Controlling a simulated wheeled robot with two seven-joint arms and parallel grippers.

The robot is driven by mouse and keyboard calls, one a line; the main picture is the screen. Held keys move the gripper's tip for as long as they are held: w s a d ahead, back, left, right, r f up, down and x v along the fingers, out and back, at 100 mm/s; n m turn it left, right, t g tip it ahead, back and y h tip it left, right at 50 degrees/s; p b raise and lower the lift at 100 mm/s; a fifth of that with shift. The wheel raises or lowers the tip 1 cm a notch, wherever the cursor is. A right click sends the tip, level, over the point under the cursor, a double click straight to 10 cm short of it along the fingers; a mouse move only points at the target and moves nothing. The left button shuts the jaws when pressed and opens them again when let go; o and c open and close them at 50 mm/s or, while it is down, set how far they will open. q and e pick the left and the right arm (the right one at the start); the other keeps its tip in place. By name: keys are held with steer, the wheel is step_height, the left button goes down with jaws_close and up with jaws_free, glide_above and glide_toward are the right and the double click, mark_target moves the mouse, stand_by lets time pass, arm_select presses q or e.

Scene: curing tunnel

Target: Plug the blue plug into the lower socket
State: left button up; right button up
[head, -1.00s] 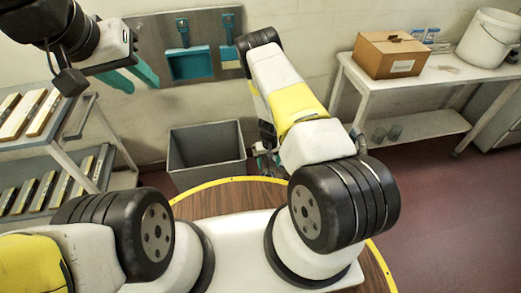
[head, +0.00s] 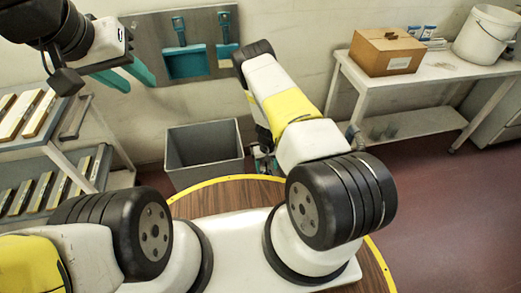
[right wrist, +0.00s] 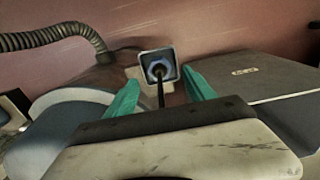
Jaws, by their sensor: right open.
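In the right wrist view a square grey housing with a round blue part (right wrist: 158,69) inside lies just beyond and between my fingertips. A dark cable or rod runs from it down toward my palm. I cannot tell whether the blue part is the plug or a socket. My right gripper (right wrist: 160,92) is open, its teal fingers on either side of the cable. In the head view the right gripper is mostly hidden behind my right arm. My left gripper (head: 131,78) hangs open and empty at upper left, in front of the wall. No lower socket can be made out.
A grey bin (head: 204,153) stands by the wall. A rack (head: 60,145) with bars is at left, a white bench (head: 440,66) with a cardboard box (head: 387,51) and white bucket (head: 488,37) at right. A ribbed hose (right wrist: 62,33) and a grey case (right wrist: 258,90) lie near the right gripper.

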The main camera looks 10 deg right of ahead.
mark_target(266, 173)
step_height(266, 173, down, 4)
steer(key=shift+f, duration=0.2)
steer(key=c, duration=1.4)
steer(key=shift+o, duration=0.2)
steer(key=shift+r, duration=0.1)
